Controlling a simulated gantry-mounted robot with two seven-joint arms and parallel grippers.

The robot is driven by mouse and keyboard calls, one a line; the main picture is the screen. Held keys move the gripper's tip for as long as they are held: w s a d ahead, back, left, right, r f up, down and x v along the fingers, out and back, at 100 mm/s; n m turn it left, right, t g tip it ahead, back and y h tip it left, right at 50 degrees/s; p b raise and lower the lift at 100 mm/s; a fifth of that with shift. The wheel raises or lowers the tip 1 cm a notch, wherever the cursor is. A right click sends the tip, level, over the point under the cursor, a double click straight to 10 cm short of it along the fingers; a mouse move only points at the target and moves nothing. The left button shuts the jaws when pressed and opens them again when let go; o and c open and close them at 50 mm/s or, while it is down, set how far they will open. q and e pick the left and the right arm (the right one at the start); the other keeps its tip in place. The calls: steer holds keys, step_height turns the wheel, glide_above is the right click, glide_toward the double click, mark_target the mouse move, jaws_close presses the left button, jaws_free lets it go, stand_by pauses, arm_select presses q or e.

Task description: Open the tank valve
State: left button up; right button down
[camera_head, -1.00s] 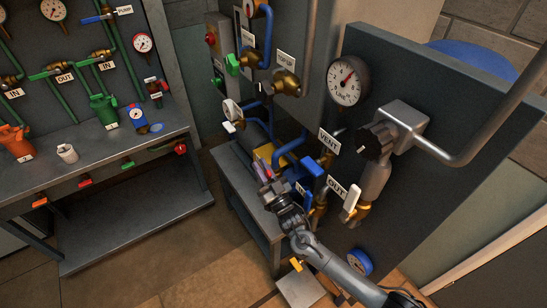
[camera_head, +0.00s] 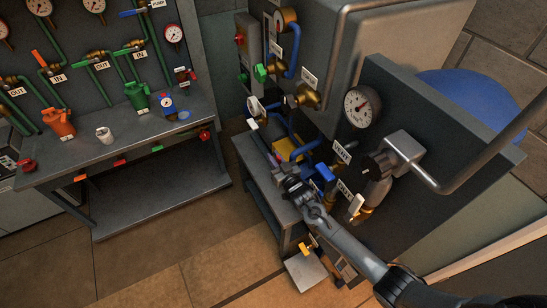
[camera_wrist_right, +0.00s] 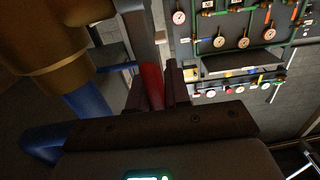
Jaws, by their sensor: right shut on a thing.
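My right gripper (camera_head: 280,168) reaches in beside the blue pipework on the low grey bench (camera_head: 262,183). In the right wrist view its two dark fingers (camera_wrist_right: 152,88) are shut on a red handle (camera_wrist_right: 152,84). In the head view that handle is small and mostly hidden by the gripper. In the wrist view a large brass fitting (camera_wrist_right: 62,45) with blue pipe (camera_wrist_right: 90,108) stands just left of the fingers. No label naming the tank valve is readable at the gripper. My left gripper is not in view.
Another bench (camera_head: 160,190) stands left, with open floor between.

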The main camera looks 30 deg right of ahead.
steer(key=shift+s+f, duration=0.1)
steer(key=shift+f, duration=0.3)
steer(key=c, duration=1.4)
jaws_free()
steer(key=shift+o, duration=1.1)
steer(key=shift+r, duration=0.2)
steer(key=s, duration=0.7)
steer(key=shift+s+a+r, duration=0.1)
steer(key=shift+a, duration=0.25)
